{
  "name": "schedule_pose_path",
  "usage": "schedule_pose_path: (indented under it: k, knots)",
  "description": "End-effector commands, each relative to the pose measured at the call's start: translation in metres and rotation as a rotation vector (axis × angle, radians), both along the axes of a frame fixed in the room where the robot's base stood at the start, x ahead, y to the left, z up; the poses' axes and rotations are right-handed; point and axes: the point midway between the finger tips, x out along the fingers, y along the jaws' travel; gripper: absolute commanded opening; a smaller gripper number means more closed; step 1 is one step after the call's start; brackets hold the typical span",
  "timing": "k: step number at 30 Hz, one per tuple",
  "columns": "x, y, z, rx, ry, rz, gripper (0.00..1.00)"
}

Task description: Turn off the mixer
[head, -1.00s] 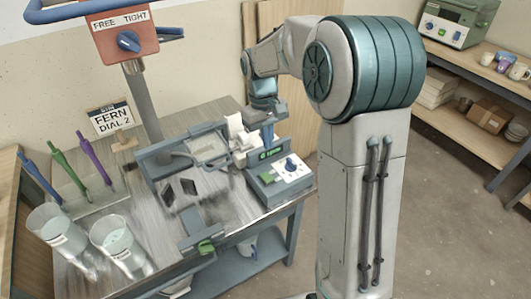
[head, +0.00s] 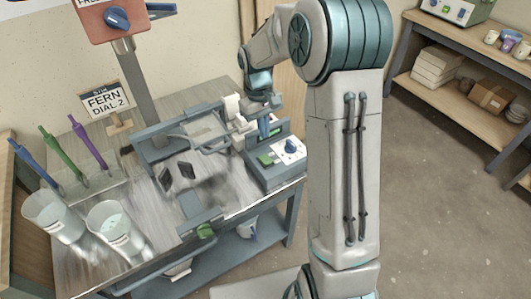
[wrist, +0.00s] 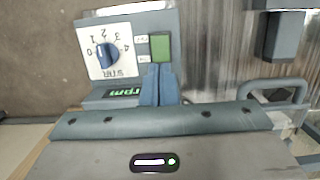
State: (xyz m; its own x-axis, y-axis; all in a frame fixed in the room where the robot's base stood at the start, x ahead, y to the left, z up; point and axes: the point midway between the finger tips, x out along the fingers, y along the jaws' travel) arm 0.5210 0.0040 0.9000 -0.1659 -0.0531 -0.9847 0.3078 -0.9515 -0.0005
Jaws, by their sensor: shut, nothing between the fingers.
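The mixer's control box (head: 275,176) stands at the right end of the workbench. Its white dial plate carries a blue knob (head: 291,146), also in the wrist view (wrist: 107,54), with numbers up to 4; I cannot read its setting for sure. Beside it is a green rocker switch (head: 265,160), also in the wrist view (wrist: 160,47), with two small labels. A display (wrist: 122,92) glows green with "rpm". My gripper (head: 267,126) is shut and empty above the box. In the wrist view its blue fingertips (wrist: 158,68) lie right by the switch's edge; contact cannot be told.
Two buckets (head: 115,240) and several coloured tools stand at the bench's left. A sign (head: 106,103) reads "FERN DIAL 2". A red box with a blue knob (head: 116,16) stands on a post behind. Shelves (head: 462,108) hold boxes and cups at right.

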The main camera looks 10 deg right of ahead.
Motion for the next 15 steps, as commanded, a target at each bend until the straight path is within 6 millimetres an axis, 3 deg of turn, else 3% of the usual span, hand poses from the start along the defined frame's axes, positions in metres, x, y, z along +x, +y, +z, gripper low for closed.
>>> schedule_pose_path:
  k: [6,15]
  knots:
    - [-0.009,-0.002,-0.048,0.000,0.004,0.001,0.00]
    - [-0.015,-0.004,-0.086,0.000,0.000,0.001,0.00]
